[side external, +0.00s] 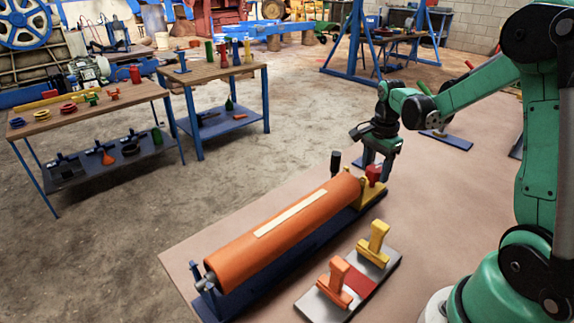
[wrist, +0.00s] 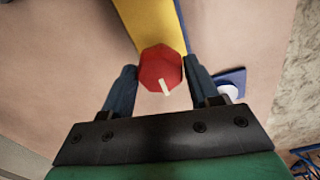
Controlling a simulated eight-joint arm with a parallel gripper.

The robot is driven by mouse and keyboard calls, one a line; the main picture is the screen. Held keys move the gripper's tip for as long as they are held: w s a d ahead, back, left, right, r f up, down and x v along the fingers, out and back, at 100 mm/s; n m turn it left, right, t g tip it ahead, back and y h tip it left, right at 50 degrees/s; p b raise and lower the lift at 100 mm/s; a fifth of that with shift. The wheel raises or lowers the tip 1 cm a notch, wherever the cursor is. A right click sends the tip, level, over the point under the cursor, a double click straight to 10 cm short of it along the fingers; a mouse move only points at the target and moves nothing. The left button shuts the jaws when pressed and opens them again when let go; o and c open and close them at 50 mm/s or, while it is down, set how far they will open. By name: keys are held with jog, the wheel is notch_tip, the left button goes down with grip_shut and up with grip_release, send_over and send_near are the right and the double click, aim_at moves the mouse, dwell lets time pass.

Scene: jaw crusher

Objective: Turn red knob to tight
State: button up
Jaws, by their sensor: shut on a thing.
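The red knob (side external: 373,175) sits at the far end of the long orange roller (side external: 290,228), on a yellow bracket (side external: 374,192). In the wrist view the knob (wrist: 160,68) is an octagonal red top with a pale pointer mark aimed down and slightly right. My gripper (wrist: 160,78) comes from above, with one dark finger on each side of the knob, and is shut on it. In the side view my gripper (side external: 377,165) points down over the knob, and its fingers partly hide it. No tight label is readable.
A grey plate (side external: 307,302) with an orange handle (side external: 338,280) and a yellow handle (side external: 374,243) lies right of the roller. A black-topped lever (side external: 335,163) stands behind the roller. A blue base (side external: 450,139) lies beyond my gripper. Tabletop (side external: 460,210) is bare on the right.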

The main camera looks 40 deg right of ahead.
aim_at(376, 168)
jog(key=o, duration=1.3)
jog(key=shift+c, duration=0.2)
jog(key=shift+r, duration=2.85)
jog(key=a+r+n+t, duration=0.1)
jog(key=a+n, duration=0.2)
jog(key=a+r+n+t, duration=0.1)
jog(key=a+n, duration=0.1)
jog(key=a+r+n+h, duration=0.1)
jog(key=a+n, duration=0.2)
jog(key=shift+a+n+t, duration=0.3)
jog(key=shift+a+t, duration=0.05)
jog(key=shift+t, duration=0.05)
jog(key=s+a+n+t+y, duration=0.1)
jog(key=s+a+n+t, duration=0.2)
jog(key=a+n, duration=0.6)
jog(key=shift+n+t, duration=0.7)
jog(key=shift+n, duration=0.5)
